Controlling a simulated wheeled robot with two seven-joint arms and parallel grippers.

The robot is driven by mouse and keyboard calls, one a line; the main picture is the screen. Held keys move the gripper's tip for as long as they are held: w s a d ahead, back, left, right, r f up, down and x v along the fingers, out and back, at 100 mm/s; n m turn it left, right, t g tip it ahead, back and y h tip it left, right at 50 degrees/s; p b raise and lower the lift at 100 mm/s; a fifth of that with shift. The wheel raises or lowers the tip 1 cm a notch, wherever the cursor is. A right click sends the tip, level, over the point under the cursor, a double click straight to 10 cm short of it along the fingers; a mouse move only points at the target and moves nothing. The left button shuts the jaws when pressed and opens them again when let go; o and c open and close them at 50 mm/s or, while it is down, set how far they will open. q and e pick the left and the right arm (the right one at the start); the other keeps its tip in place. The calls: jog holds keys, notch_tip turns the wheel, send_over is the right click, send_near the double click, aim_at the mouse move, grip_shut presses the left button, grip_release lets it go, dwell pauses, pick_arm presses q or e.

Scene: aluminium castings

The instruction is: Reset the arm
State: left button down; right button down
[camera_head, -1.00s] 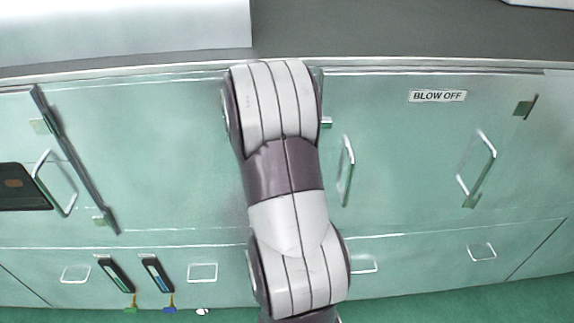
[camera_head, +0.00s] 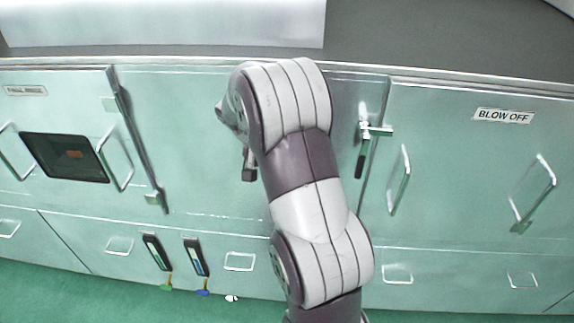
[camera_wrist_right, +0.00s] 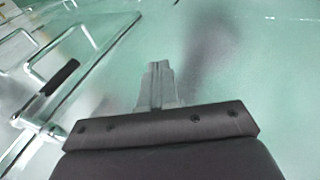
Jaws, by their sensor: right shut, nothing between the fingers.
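My right gripper (camera_wrist_right: 157,85) shows in the right wrist view with its two grey fingers together and nothing between them. It is in front of a plain pale green panel (camera_wrist_right: 240,55), and I cannot tell the distance. In the head view a white and purple arm of mine (camera_head: 305,200) rises from the bottom centre and bends at the top, in front of the green cabinet (camera_head: 430,225). A small dark part shows at its left side, but the fingers cannot be made out there. My left gripper is in neither view.
A latch with a black grip (camera_head: 362,150) is just right of the arm. Metal door handles (camera_head: 399,180) stick out from the cabinet; more handles (camera_wrist_right: 75,60) are at left in the wrist view. A grey worktop (camera_head: 430,50) runs along the top, with green floor (camera_head: 110,300) below.

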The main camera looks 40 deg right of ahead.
jog(key=shift+s+d, duration=0.15)
jog(key=shift+d, duration=0.05)
jog(key=shift+a, duration=0.1)
jog(key=s+a+f+n+t+y, duration=0.1)
jog(key=s+a+n, duration=0.3)
jog(key=a, duration=0.7)
jog(key=s+a+f+n+t+y, duration=0.2)
jog(key=s+a+f+n+y, duration=0.1)
jog(key=a, duration=0.8)
jog(key=s+f+n, duration=0.1)
jog(key=n, duration=0.1)
jog(key=shift+s+a+n+y+b, duration=0.3)
jog(key=shift+a+y+b, duration=0.05)
jog(key=shift+y, duration=0.05)
